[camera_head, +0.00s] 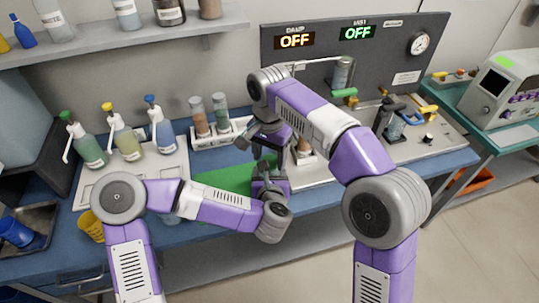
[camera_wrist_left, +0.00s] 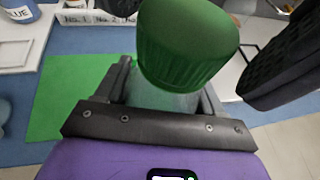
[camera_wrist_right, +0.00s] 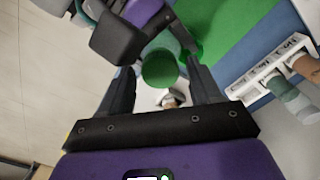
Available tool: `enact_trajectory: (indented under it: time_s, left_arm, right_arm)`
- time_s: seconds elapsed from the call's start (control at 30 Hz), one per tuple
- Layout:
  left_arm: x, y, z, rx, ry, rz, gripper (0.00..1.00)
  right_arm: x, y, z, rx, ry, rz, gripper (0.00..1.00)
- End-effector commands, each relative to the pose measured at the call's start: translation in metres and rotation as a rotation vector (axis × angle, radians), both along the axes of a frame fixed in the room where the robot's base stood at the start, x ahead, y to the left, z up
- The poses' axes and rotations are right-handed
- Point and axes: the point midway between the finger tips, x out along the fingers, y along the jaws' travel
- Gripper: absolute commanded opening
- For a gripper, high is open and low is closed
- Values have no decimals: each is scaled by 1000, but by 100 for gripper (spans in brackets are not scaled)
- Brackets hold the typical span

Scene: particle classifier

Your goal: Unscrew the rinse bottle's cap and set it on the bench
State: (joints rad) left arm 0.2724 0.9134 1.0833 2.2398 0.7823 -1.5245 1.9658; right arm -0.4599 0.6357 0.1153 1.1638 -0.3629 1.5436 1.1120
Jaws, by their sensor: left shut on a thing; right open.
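The rinse bottle shows in the left wrist view as a large ribbed green cap (camera_wrist_left: 187,45) above a pale translucent body (camera_wrist_left: 160,98). My left gripper (camera_head: 267,176) is shut on the body, below the cap. My right gripper (camera_head: 263,152) is open above it. In the right wrist view the round cap (camera_wrist_right: 160,69) lies between the open fingers, with gaps on both sides and no visible contact. Black right gripper parts (camera_wrist_left: 285,66) flank the cap in the left wrist view. In the head view the grippers largely hide the bottle.
A green mat (camera_head: 222,180) lies on the blue bench (camera_head: 180,236) beneath the grippers. A pale tray (camera_head: 175,165) with several wash bottles stands left. A white rack (camera_head: 238,131) with vials stands behind. The control panel (camera_head: 375,60) rises at back right.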

Motion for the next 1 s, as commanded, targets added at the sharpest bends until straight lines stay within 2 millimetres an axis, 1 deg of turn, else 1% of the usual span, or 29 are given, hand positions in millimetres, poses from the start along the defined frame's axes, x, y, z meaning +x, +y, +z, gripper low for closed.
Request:
enact_trajectory:
  time_s: [0.3,0.37,0.7,0.9,1.0]
  left_arm:
    - [0,0,1,-1,-3,0,0]
    - [0,0,1,-1,-3,0,0]
    - [0,0,1,-1,-3,0,0]
    - [0,0,1,-1,-3,0,0]
    - [0,0,1,-1,-3,0,0]
  right_arm:
    - [0,0,-3,0,-1,0,63]
    - [0,0,-3,0,-1,0,56]
    - [0,0,-3,0,-1,0,4]
    - [0,0,-3,0,-1,8,4]
    - [0,0,-2,1,-1,77,3]
